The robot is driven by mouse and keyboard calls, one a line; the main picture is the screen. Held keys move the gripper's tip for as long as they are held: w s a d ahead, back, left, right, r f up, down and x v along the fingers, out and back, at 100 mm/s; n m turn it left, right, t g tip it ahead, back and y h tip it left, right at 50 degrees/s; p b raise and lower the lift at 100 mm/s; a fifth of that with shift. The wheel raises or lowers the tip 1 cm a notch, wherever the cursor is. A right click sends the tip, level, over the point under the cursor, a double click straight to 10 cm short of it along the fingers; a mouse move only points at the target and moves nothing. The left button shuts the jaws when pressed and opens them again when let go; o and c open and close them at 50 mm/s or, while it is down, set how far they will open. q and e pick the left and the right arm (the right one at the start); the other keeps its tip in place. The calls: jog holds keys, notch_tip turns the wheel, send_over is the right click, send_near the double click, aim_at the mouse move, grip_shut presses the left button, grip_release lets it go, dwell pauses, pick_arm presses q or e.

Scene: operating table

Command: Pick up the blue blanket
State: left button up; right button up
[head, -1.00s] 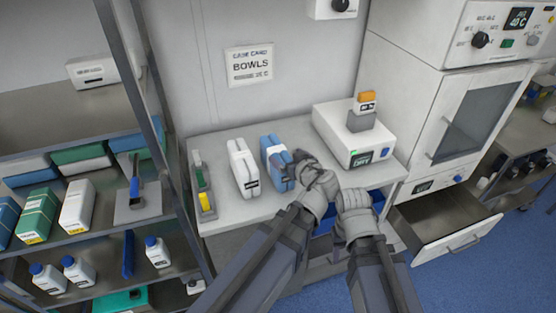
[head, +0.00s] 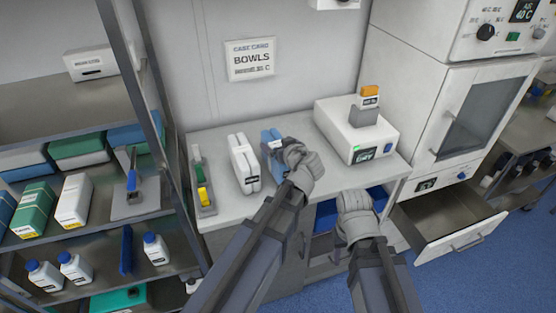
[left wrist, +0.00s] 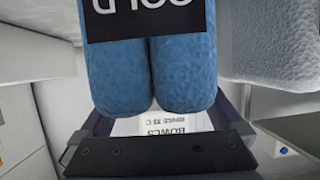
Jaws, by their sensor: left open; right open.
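The blue blanket (head: 267,142) is a folded, upright bundle on the white counter, partly hidden behind my left gripper (head: 288,153). In the left wrist view the blanket (left wrist: 182,72) fills the upper middle, with two rounded folds and a dark label reading "COLD" upside down. My left gripper is open right at the blanket, its dark parts showing below and beside the folds; I cannot tell whether it touches. My right gripper (head: 355,205) is open and empty in front of the counter's edge, to the right.
A white folded bundle (head: 243,163) stands just left of the blanket, and a narrow grey holder (head: 203,190) is further left. A white device (head: 357,133) stands to the right. An open drawer (head: 452,222) juts out at the right; a loaded shelf rack is at the left.

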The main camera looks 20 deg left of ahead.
pick_arm(q)
jog(key=shift+c, duration=0.2)
grip_shut()
dwell(0.6)
